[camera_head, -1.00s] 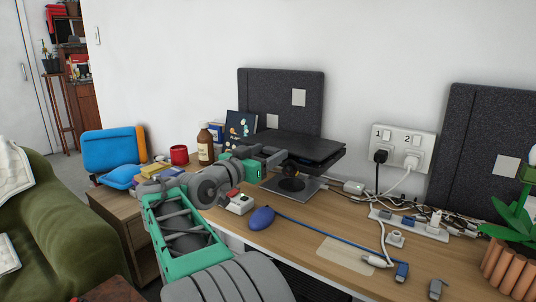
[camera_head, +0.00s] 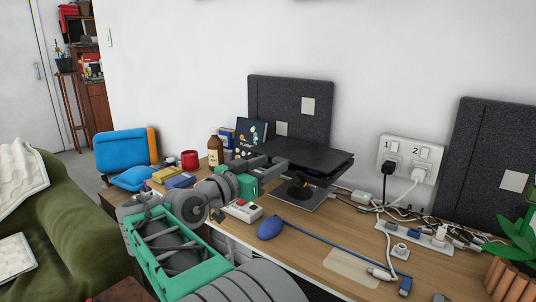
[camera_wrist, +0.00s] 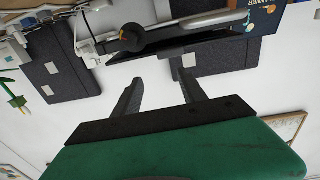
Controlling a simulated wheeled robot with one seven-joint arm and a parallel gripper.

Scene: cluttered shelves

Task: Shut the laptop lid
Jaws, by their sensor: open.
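The dark laptop (camera_head: 312,156) sits on a black stand with a flat metal base plate (camera_head: 296,197) on the desk. Its lid lies low and nearly flat over the base. It also shows upside down in the wrist view (camera_wrist: 195,44), with a silver edge and a dark panel at a narrow angle. My gripper (camera_wrist: 162,79) is open and empty, its two fingers pointing towards the laptop and apart from it in the wrist view. In the head view my arm reaches to the laptop's left side, and the fingertips are hard to make out there.
A brown bottle (camera_head: 215,151), a red mug (camera_head: 189,160) and a planner (camera_head: 251,133) stand left of and behind the laptop. A blue mouse-like object (camera_head: 270,228) lies in front. Cables and a power strip (camera_head: 415,234) crowd the right. A dark panel (camera_head: 290,98) leans against the wall.

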